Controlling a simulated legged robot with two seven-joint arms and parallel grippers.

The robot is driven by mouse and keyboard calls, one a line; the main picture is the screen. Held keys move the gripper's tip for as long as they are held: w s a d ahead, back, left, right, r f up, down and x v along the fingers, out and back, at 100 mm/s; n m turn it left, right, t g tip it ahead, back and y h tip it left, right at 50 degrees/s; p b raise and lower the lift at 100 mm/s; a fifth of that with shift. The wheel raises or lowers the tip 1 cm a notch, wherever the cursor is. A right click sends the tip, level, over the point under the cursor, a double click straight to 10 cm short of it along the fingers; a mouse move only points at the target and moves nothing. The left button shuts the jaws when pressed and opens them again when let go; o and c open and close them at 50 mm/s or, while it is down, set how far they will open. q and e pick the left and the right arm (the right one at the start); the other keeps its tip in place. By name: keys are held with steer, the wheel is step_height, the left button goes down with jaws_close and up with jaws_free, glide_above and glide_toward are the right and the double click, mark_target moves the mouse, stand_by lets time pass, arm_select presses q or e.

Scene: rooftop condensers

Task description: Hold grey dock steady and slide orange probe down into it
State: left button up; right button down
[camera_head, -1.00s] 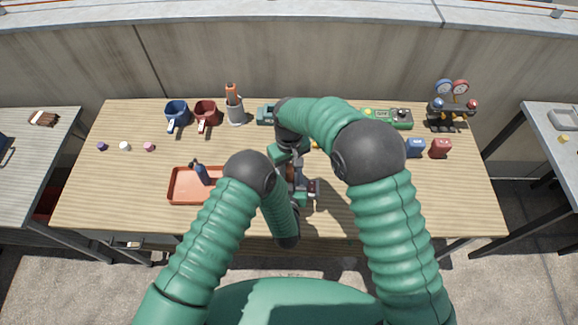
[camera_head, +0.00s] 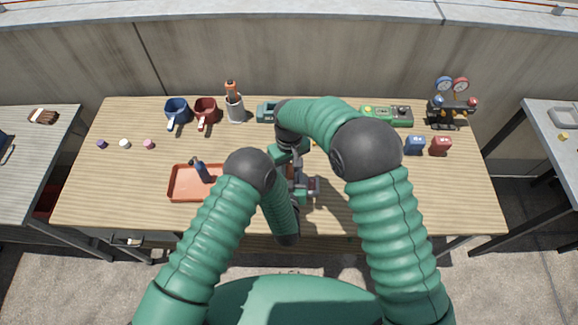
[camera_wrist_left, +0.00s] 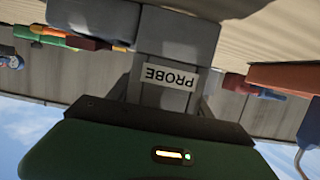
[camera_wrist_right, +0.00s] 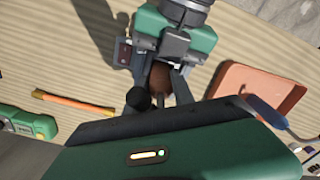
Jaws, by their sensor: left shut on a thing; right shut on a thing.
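The grey dock (camera_wrist_left: 178,40), with an upside-down PROBE label, fills the middle of the left wrist view. My left gripper (camera_head: 300,187) is shut on it. My right gripper (camera_head: 290,155) is above and close to the left one, shut on the probe. In the right wrist view, a shaded brown-orange part of the probe (camera_wrist_right: 160,78) shows between the fingers, against the left gripper (camera_wrist_right: 178,42). Fingers and arms hide most of the probe and dock, so I cannot tell how far the probe is inside.
The table's front right is clear.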

steer(key=shift+f, duration=0.25)
steer(key=c, duration=1)
jaws_free()
step_height(320, 180, up, 12)
steer(key=shift+f, duration=0.1)
